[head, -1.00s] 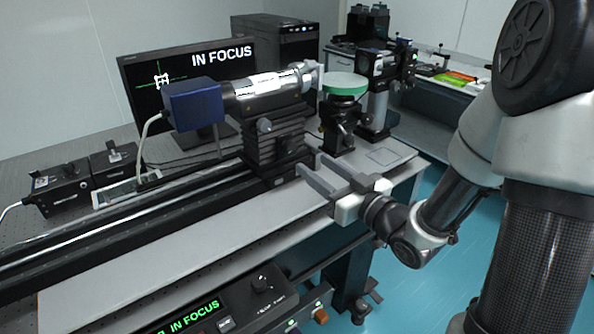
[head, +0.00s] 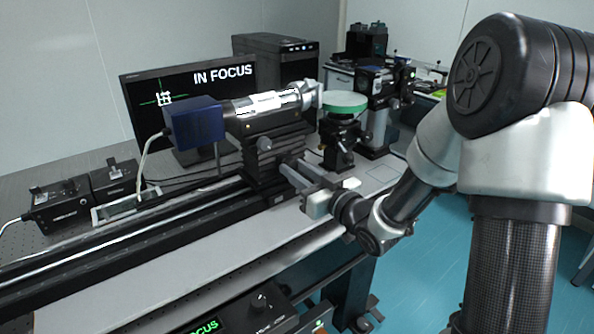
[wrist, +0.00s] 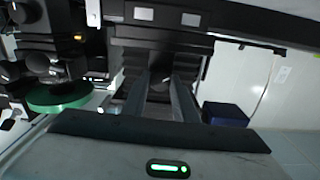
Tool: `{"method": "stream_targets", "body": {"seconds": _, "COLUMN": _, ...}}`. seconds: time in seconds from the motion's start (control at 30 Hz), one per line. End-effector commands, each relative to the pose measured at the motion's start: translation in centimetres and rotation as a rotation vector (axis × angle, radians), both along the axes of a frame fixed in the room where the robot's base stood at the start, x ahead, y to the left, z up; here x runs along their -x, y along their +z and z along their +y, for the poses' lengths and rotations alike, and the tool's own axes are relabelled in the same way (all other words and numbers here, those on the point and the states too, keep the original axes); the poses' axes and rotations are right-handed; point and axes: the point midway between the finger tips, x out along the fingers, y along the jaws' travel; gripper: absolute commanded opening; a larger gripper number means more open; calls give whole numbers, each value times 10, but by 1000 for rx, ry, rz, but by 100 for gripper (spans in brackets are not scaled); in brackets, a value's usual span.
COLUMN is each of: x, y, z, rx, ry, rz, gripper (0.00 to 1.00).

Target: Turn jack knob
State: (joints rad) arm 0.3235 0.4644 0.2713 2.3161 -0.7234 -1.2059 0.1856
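The black lab jack (head: 270,163) stands on the rail and carries a blue camera (head: 196,125) with a silver lens tube (head: 265,103). In the wrist view my gripper (wrist: 169,78) points at the dark jack body (wrist: 170,57), with a visible gap between the fingers.
The monitor (head: 225,77) reads "IN FOCUS". A green-topped round mount (head: 344,103) stands just right of the jack, close to my gripper. Control boxes (head: 62,207) sit at the left. The table's front strip (head: 200,268) is bare.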

Motion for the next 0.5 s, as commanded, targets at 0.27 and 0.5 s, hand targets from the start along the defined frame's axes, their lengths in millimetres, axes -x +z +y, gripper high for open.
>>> {"method": "stream_targets", "body": {"seconds": 0.27, "x": 0, "y": -4, "z": 0, "rx": 31, "ry": 0, "rz": -23, "gripper": 4}}
{"method": "stream_targets", "body": {"seconds": 0.5, "x": 0, "y": 0, "z": 0, "rx": 65, "ry": -1, "rz": -43, "gripper": 4}}
